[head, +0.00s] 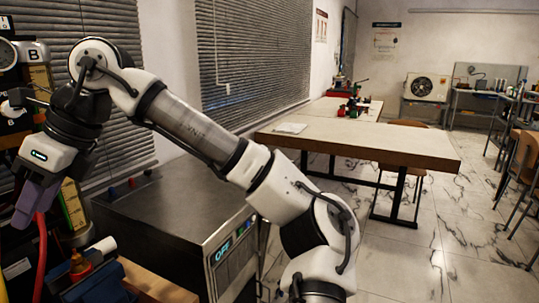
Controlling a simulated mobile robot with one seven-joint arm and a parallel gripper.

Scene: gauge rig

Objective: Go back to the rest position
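My gripper (30,215) is at the far left of the head view, pointing down, with purple-grey fingers below a white wrist that has a small lit display. I cannot tell whether its fingers are open or shut. The gauge rig (38,75) stands behind and beside it at the left edge, with a plate marked B and yellow parts. A red hose (42,250) runs down just below the fingertips; I cannot tell whether they touch it. My arm arches from the bottom middle up to the upper left.
An orange-red fitting (80,265) is at lower left. A wooden table (365,142) stands beyond, with stools (525,155) at right. Marble floor (400,270) is open at lower right.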

